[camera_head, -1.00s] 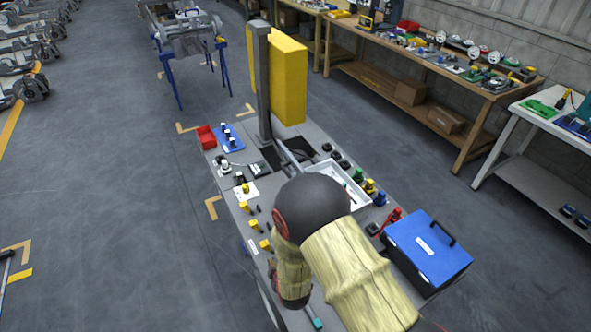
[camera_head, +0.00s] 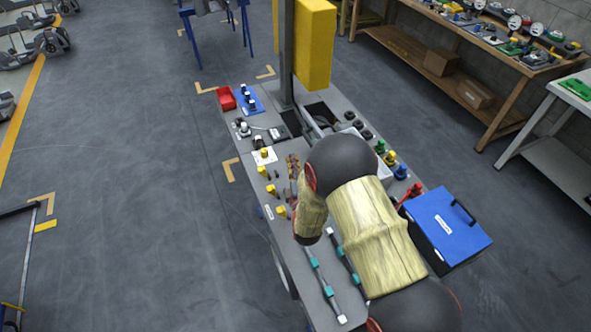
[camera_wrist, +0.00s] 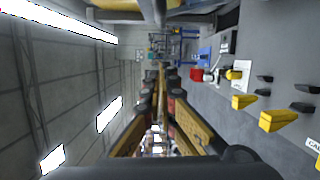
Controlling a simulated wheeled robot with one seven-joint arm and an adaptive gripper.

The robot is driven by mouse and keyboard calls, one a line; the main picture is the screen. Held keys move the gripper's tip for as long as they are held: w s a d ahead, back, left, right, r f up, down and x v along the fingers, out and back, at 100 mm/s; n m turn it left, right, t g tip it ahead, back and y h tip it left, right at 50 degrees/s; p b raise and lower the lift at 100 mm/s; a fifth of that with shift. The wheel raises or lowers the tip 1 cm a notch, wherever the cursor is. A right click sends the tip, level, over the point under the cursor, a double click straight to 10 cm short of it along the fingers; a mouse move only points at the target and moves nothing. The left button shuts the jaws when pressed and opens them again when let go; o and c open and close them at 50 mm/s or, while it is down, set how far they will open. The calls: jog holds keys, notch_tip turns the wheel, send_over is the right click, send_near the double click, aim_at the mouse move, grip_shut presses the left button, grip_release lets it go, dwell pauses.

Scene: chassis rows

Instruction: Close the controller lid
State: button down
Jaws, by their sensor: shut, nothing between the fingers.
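My gripper (camera_head: 293,165) shows small in the head view, just beyond the tan wrist link and over the left part of the grey workbench (camera_head: 243,185). In the wrist view my gripper (camera_wrist: 162,72) is shut and empty, its fingers pointing along the bench. A blue-topped box (camera_head: 446,222) with a black handle and white label sits at the right edge of the bench. Its top looks down. A tall yellow panel (camera_head: 316,45) stands upright at the far end, beside a dark post. No label reads as controller, so I cannot tell which part is its lid. My arm hides mid-bench.
Yellow blocks (camera_wrist: 278,121) and small dark parts line the bench's left side. A red bin (camera_head: 226,99) and blue plate (camera_head: 250,101) lie at its far left corner. Green, yellow and blue knobs stand on the right. Open floor lies to the left.

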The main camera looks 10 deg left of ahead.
jog(key=w+d, duration=0.1)
jog(key=w, duration=0.5)
jog(key=shift+d+r+b, duration=0.15)
jog(key=shift+d+b, duration=0.25)
